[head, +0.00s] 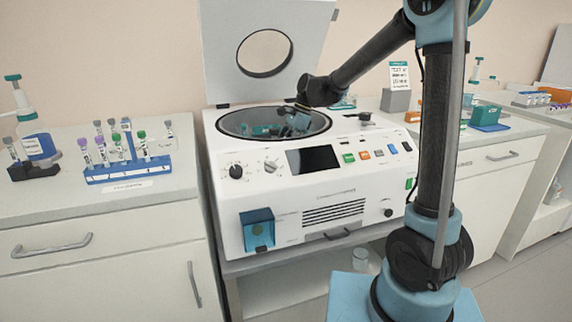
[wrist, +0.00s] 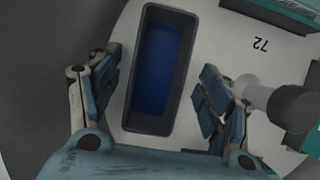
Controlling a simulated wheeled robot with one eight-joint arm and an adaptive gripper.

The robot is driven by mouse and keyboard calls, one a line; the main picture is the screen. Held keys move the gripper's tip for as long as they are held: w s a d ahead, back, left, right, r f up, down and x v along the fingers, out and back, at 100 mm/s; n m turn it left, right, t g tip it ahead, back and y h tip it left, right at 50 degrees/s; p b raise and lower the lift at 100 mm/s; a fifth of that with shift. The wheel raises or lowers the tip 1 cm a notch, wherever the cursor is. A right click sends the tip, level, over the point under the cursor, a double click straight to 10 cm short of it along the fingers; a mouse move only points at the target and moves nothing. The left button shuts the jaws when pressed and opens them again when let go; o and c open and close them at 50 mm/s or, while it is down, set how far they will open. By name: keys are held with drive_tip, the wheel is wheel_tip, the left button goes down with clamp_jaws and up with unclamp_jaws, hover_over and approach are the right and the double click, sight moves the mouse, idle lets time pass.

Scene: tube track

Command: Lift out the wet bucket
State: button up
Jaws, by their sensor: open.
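In the wrist view a dark rectangular bucket (wrist: 148,124) with a blue inside stands upright on a pale surface. I cannot tell whether the blue is liquid or the floor of the bucket. My gripper (wrist: 158,88) is open, with one finger on each side of the bucket and a gap visible on both sides. In the head view my gripper (head: 297,122) reaches down into the round bowl (head: 234,126) of the white centrifuge (head: 285,205), whose lid (head: 225,50) stands open. The bucket cannot be made out clearly there.
In the wrist view a grey knob-like part with a teal piece (wrist: 296,106) sits close to my right finger, and the number 72 is marked nearby. A blue tube rack (head: 128,172) stands on the left counter. The raised lid is behind my arm.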

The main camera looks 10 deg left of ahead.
drive_tip(key=shift+f, duration=0.15)
idle(0.3)
drive_tip(key=c, duration=1.1)
wheel_tip(320, 180, up, 19)
drive_tip(key=shift+f, duration=0.2)
drive_tip(key=shift+r, duration=2.45)
